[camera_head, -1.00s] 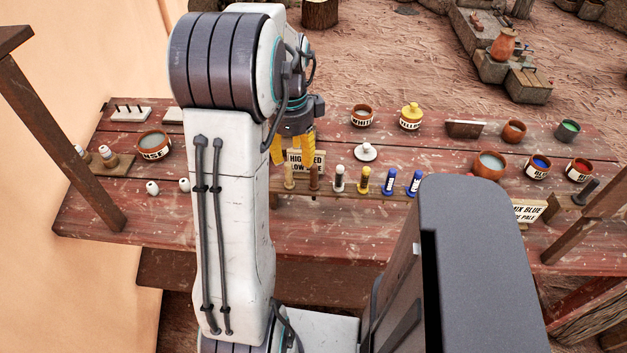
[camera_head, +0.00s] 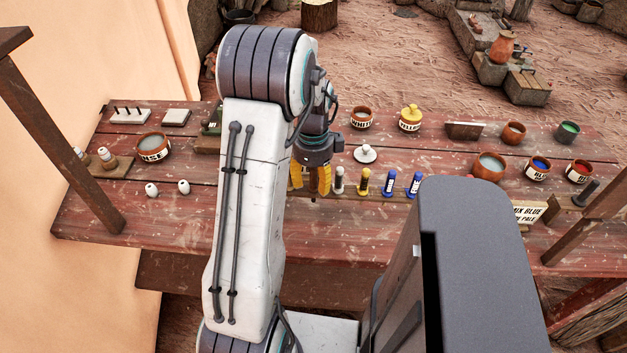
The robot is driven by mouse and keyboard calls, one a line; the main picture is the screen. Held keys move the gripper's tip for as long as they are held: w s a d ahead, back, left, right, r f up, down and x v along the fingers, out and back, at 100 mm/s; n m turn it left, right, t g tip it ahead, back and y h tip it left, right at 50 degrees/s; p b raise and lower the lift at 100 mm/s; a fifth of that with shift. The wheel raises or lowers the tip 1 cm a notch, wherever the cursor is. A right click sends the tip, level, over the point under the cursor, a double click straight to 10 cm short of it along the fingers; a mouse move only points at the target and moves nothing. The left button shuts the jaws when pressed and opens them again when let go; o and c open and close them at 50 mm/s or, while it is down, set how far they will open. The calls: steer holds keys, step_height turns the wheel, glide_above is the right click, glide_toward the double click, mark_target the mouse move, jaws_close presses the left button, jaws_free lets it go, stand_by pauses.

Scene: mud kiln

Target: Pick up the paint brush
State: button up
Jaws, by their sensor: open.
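My gripper (camera_head: 311,182) is open, with its yellow fingers pointing down at the left end of a low wooden rack (camera_head: 400,194) on the red plank table. The rack holds short upright handled pieces: a white one (camera_head: 339,180), a yellow one (camera_head: 363,181), a blue one (camera_head: 389,182) and another blue one (camera_head: 414,184). The fingers are just left of the white piece and cover the rack's left end, where a tan and a brown piece showed earlier. I cannot tell for sure which piece is the paint brush. Whether the fingers touch anything is hidden.
The table (camera_head: 150,218) carries a white-labelled pot (camera_head: 361,117), a yellow pot (camera_head: 411,117), a small white lid (camera_head: 365,154) and paint bowls (camera_head: 489,167) at right. A bowl (camera_head: 153,147) stands at left. Wooden posts (camera_head: 70,150) rise at both sides.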

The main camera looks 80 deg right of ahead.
stand_by(0.3)
jaws_close()
stand_by(0.3)
